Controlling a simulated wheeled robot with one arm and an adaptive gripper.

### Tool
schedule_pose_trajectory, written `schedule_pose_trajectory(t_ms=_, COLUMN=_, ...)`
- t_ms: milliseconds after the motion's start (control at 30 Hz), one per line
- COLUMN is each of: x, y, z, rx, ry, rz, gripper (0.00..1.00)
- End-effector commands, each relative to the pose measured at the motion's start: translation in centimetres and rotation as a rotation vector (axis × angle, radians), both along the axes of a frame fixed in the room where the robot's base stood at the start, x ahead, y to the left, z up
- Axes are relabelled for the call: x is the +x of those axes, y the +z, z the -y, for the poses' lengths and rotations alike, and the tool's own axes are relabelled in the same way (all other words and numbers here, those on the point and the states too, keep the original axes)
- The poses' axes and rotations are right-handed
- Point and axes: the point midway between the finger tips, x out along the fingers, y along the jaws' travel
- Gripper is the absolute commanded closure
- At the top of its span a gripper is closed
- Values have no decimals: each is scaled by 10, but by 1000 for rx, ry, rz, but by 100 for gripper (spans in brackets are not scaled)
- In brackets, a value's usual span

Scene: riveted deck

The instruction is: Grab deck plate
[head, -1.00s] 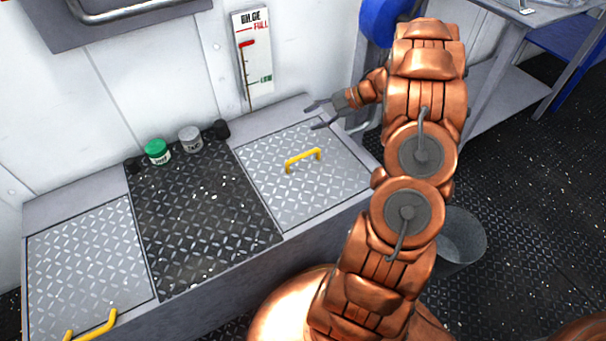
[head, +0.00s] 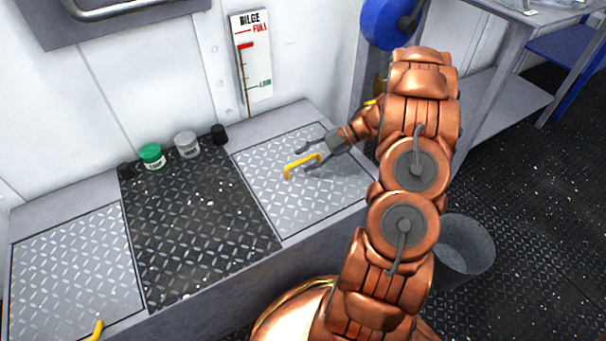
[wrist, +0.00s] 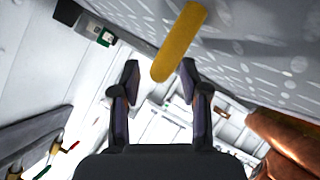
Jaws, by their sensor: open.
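A light grey diamond-tread deck plate (head: 316,196) lies flat in the bench top at the right, with a yellow handle (head: 302,165) on it. My gripper (head: 302,158) is open at this handle, coming from the right. In the wrist view, the yellow handle (wrist: 181,42) reaches down between the tips of my open gripper (wrist: 160,78), and neither finger clearly touches it. A second light grey plate (head: 75,268) lies at the left of the bench, with a yellow handle (head: 96,331) cut off by the picture's lower edge.
A dark tread panel (head: 195,225) lies between the plates. A green-lidded jar (head: 152,157), a grey-lidded jar (head: 187,145) and a black knob (head: 219,134) stand along its back edge. A bilge gauge (head: 251,58) hangs on the wall. A grey bucket (head: 465,250) stands on the floor at right.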

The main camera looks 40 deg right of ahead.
Motion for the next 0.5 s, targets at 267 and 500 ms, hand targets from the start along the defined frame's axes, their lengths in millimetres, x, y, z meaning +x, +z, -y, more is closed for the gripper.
schedule_pose_trajectory(t_ms=267, x=5, y=-8, z=-14, rx=1, ry=2, rz=-1, gripper=55)
schedule_pose_trajectory(t_ms=500, x=6, y=-7, z=-13, rx=2, ry=1, rz=0, gripper=60)
